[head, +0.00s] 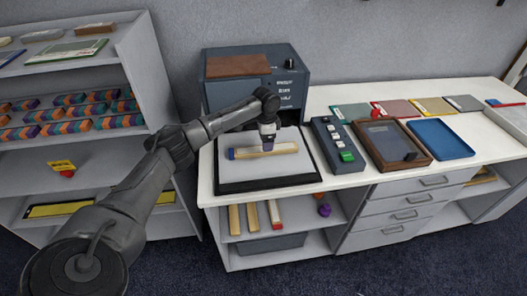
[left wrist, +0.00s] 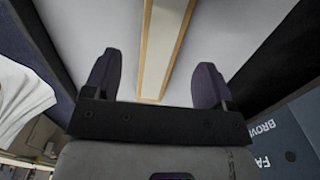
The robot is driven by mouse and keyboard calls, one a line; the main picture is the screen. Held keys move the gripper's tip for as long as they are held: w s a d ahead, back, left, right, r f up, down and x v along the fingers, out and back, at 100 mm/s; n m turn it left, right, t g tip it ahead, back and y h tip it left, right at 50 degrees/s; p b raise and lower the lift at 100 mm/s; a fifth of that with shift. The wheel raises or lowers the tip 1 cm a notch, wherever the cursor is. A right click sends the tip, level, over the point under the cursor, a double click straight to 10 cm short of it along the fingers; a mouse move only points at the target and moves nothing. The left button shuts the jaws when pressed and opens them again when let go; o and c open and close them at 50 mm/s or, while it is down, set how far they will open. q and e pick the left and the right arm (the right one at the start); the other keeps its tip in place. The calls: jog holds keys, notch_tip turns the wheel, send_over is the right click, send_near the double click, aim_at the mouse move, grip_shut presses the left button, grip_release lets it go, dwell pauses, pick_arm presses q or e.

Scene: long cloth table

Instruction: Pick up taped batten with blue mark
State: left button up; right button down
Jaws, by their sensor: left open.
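A pale wooden batten (head: 280,150) with a blue mark (head: 232,153) at its left end lies on a white board with a dark edge (head: 265,171). In the left wrist view the batten (left wrist: 166,40) shows a whitish face with tan edges, and its blue end is out of sight. My left gripper (head: 267,143) is over the middle of the batten. Its two fingers (left wrist: 155,80) are open, one to each side of the batten, with gaps between. Whether the fingertips are down at its height is unclear. My right gripper is not in view.
A grey machine (head: 255,85) stands behind the board. A button box (head: 337,145) is close on the right, then a brown tray (head: 391,143) and a blue tray (head: 440,138). Several battens (head: 252,217), one red-marked, lie on the shelf below. A shelf unit (head: 75,100) stands left.

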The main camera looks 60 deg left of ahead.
pick_arm(q)
jog(key=shift+w+f, duration=0.1)
jog(key=shift+f, duration=2.15)
jog(key=c, duration=1.2)
jog(key=shift+o, duration=0.2)
jog(key=shift+r, duration=0.1)
